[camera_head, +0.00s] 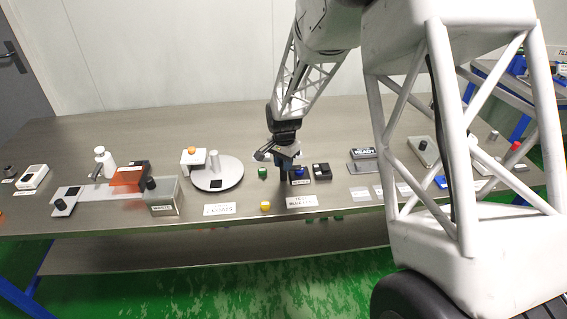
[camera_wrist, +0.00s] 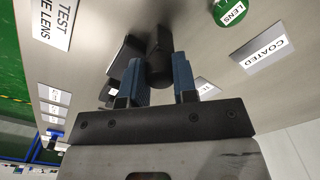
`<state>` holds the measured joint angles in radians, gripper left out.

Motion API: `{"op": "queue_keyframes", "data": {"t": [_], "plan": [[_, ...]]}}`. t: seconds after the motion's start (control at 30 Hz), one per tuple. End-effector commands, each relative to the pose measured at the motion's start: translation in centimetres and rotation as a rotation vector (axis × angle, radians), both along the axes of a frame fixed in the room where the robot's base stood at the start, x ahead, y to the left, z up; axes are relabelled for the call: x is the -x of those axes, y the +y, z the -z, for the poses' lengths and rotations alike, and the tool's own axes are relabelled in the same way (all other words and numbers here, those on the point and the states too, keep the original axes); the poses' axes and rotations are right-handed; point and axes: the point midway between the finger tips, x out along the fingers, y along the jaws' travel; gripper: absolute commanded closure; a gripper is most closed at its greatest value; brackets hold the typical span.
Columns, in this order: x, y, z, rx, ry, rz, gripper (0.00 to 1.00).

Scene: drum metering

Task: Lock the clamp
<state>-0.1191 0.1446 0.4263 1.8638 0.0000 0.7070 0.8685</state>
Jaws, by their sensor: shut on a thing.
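My gripper (camera_head: 285,172) points down at the middle of the bench in the head view. In the wrist view its two blue fingers (camera_wrist: 160,78) are shut on a dark upright knob (camera_wrist: 158,50), which stands between them. The knob's base is hidden by the gripper. A flat dark block (camera_wrist: 122,58) lies beside the knob. I cannot tell from these frames which part is the clamp or whether it is locked. In the head view the arm and fingers hide most of the held part.
A black block (camera_head: 321,171) stands just right of the gripper, and a green lens (camera_head: 262,173) lies just left; a COATED card (camera_wrist: 259,52) is nearby. The back of the bench (camera_head: 200,120) is clear.

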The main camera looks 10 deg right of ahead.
Motion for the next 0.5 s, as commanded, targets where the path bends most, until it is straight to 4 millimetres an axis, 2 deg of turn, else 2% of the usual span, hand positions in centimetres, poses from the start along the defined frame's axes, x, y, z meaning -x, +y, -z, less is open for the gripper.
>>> {"op": "queue_keyframes", "data": {"t": [0.5], "plan": [[-0.01,0.01,-0.08,-0.001,-0.001,0.052,0.97]]}}
